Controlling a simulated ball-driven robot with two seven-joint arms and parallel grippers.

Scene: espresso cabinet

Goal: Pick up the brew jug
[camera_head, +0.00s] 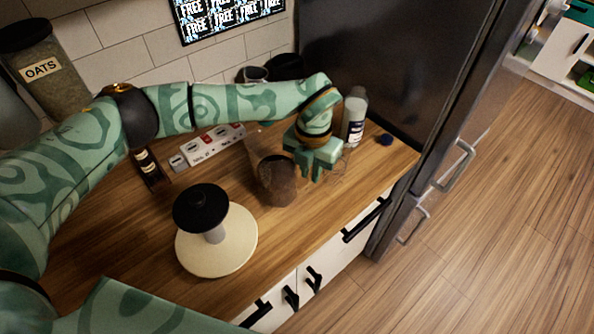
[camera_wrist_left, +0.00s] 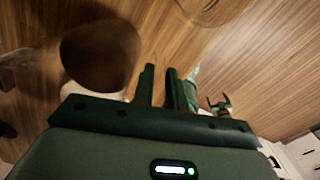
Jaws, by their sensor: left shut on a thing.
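The brew jug (camera_head: 277,181) is a clear vessel with dark brown contents, standing on the wooden counter. My left gripper (camera_head: 311,175) is at its right side, with its fingers pointing down. In the left wrist view, the dark round jug (camera_wrist_left: 100,55) is left of the fingers (camera_wrist_left: 161,85), which are close together. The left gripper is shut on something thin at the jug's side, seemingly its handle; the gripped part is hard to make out.
A cream round stand (camera_head: 240,250) with a black top is in front of the jug. The dark fridge (camera_head: 390,70) bounds the counter.

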